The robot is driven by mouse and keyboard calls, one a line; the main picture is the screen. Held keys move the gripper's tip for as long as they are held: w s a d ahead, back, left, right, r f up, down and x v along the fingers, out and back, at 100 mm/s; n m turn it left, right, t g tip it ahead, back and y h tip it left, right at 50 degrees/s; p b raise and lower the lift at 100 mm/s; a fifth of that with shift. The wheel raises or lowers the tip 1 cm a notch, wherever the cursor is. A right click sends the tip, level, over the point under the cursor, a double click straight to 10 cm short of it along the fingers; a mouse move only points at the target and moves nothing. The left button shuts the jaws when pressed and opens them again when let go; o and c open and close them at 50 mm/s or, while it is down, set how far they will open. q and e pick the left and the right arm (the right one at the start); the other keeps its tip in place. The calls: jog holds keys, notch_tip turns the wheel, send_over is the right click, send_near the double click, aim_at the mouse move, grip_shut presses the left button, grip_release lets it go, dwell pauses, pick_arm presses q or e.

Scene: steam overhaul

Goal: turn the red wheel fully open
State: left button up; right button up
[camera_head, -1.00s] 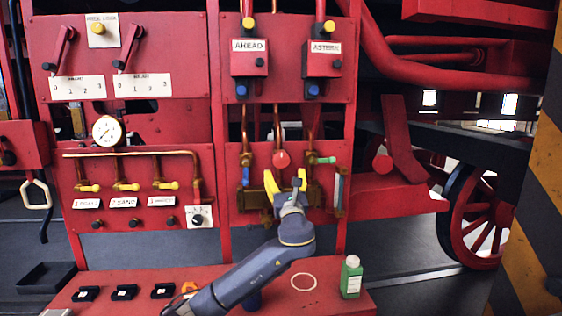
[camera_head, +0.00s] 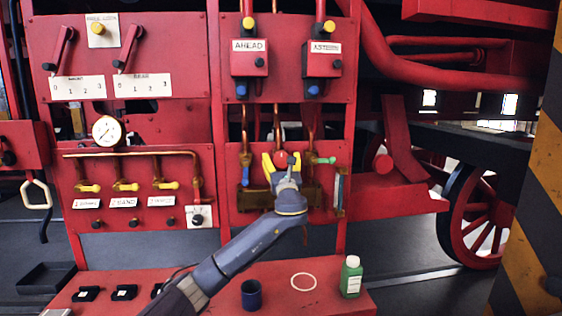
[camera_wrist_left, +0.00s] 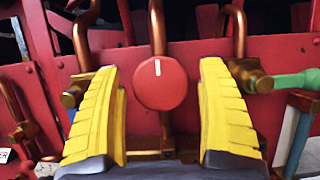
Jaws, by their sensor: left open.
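The red wheel (camera_head: 281,158) is a round red disc on a copper pipe on the right-hand red panel. In the left wrist view the wheel (camera_wrist_left: 160,84) shows a white mark pointing straight up from its middle. My left gripper (camera_head: 282,163) is in front of the panel, with its yellow fingers spread on either side of the wheel. In the left wrist view the fingers (camera_wrist_left: 160,100) stand apart with a gap to the wheel on both sides, and it looks ungripped. The lower part of the wheel is partly hidden in the head view. My right gripper is out of view.
A green-handled valve (camera_head: 325,160) sits just right of the wheel and a blue-handled one (camera_head: 245,176) to the left. Copper pipes run above. On the red bench below stand a dark blue cup (camera_head: 251,294) and a green bottle (camera_head: 351,277).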

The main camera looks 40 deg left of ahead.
pick_arm(q)
jog(key=c, duration=1.3)
